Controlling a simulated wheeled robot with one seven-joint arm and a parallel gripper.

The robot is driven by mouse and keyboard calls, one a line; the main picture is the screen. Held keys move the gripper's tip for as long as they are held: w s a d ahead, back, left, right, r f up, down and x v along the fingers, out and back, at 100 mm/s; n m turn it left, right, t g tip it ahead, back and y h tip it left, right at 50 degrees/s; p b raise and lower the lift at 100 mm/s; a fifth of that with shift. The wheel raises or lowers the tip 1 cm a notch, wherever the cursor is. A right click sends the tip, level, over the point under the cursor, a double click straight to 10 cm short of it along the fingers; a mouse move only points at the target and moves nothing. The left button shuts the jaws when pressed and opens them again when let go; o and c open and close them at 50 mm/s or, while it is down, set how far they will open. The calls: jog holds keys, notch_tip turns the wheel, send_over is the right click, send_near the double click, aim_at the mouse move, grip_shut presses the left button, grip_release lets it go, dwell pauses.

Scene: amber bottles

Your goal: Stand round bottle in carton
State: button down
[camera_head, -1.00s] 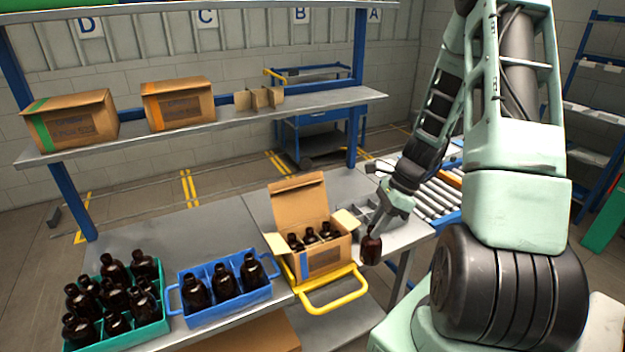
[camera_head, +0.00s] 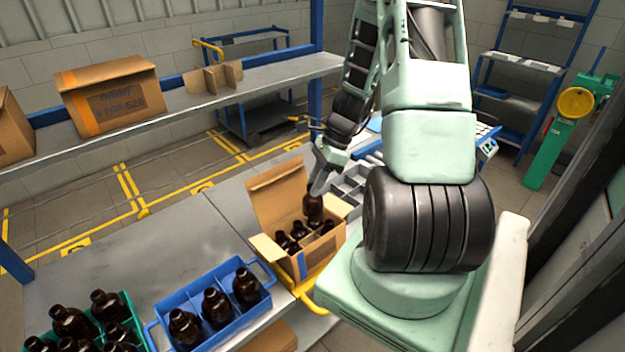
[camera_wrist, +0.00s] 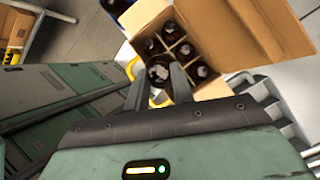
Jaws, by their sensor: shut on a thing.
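The open carton (camera_head: 317,253) stands on the bench with its tall flap raised at the back. It holds several amber bottles (camera_head: 297,230) between dividers, also seen in the wrist view (camera_wrist: 169,28). My gripper (camera_head: 319,190) is shut on a round amber bottle (camera_head: 313,209), which hangs upright over the carton's far right part. In the wrist view the held bottle (camera_wrist: 159,72) sits between my fingertips (camera_wrist: 160,84), at the edge of the carton (camera_wrist: 213,88). Its base is hidden, so I cannot tell how deep it is.
A blue crate (camera_head: 168,343) with bottles stands left of the carton, and a green crate (camera_head: 137,335) with several bottles is farther left. A grey divided tray (camera_head: 350,185) lies behind the carton. A shelf with cartons (camera_head: 112,96) runs behind.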

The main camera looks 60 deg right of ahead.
aim_at(317, 217)
jog(key=shift+s+a+f+b, duration=0.2)
jog(key=shift+f+b, duration=1.25)
jog(key=shift+f, duration=0.35)
jog(key=shift+s+a+f+b, duration=0.15)
jog(key=shift+s+f+b, duration=0.1)
jog(key=shift+f+b, duration=1.45)
jog(key=shift+s+a+f+b, duration=0.2)
jog(key=shift+f+b, duration=1.05)
jog(key=shift+f, duration=0.7)
jog(key=c, duration=1.1)
grip_release()
jog(key=b+v, duration=0.1)
jog(key=v, duration=1.6)
jog(key=shift+d+r, duration=0.1)
jog(key=shift+r, duration=0.15)
